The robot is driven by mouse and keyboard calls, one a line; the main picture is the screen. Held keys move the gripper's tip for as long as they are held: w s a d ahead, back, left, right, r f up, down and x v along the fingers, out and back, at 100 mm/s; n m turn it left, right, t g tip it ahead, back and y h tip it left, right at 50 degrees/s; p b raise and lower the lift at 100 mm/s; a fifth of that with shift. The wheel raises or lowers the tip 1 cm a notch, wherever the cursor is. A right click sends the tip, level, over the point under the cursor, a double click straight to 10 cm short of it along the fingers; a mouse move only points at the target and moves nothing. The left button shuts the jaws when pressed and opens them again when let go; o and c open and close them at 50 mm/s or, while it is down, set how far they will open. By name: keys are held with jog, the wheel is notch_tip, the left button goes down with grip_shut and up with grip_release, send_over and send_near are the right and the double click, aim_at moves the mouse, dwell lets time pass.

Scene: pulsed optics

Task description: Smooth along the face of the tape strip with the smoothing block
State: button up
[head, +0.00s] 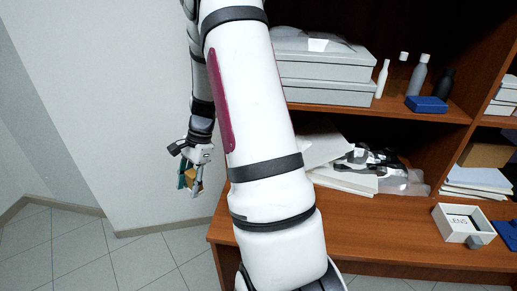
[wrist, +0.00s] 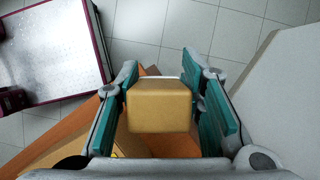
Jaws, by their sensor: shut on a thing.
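My gripper (head: 187,176) hangs at the left of the wooden shelf unit in the head view, away from the shelves. It is shut on a tan-yellow block, the smoothing block (head: 195,182). In the wrist view the smoothing block (wrist: 160,106) sits between the two teal finger pads of my gripper (wrist: 168,100), with its flat face toward the camera. I cannot make out the tape strip in either view. Part of the scene in the head view is hidden behind my arm.
The wooden shelf unit (head: 380,245) holds boxes, bottles, a blue case (head: 426,104) and a white LENS box (head: 455,222). A white-topped, dark-red-edged surface (wrist: 55,45) lies upper left in the wrist view. Tiled floor (wrist: 150,25) is clear beyond the block.

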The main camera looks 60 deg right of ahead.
jog(key=s+d+r+m+t+h+p, duration=0.2)
jog(key=s+d+m+p, duration=0.3)
jog(key=s+d+m, duration=0.6)
jog(key=s+d+t+h, duration=0.1)
jog(key=d, duration=0.2)
jog(key=shift+s+d+r+m, duration=0.15)
jog(key=shift+r+m, duration=0.15)
jog(key=shift+r, duration=0.1)
